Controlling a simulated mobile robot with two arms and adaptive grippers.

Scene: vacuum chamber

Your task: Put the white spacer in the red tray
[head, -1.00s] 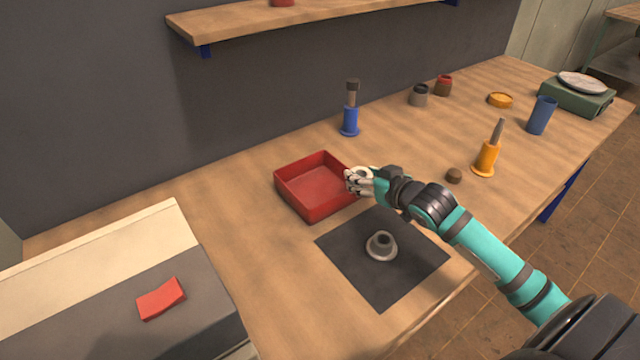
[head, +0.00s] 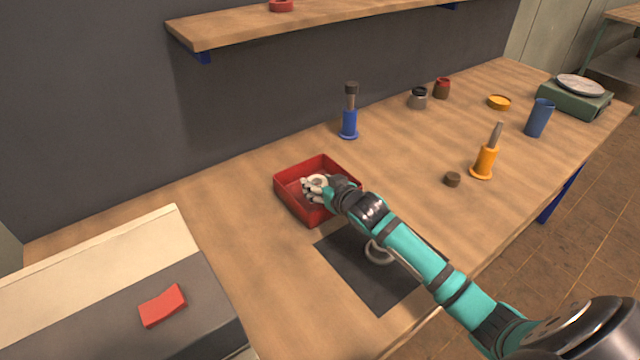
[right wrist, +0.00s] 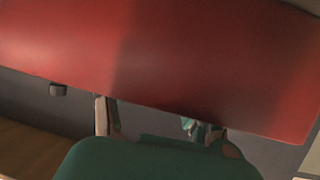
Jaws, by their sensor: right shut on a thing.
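The red tray (head: 290,201) sits on the wooden bench, open side up. My right gripper (head: 312,188) is over the tray's interior in the head view, shut on the white spacer (head: 319,181), a pale ring. Whether the spacer touches the tray floor cannot be told. In the right wrist view a large red surface (right wrist: 150,60), probably the tray, fills the upper part; the spacer cannot be made out there. My left gripper is not in view.
A dark mat (head: 372,288) with a grey flanged part (head: 377,254), partly hidden by my right arm, lies in front of the tray. A blue-handled tool (head: 349,125) stands behind it.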

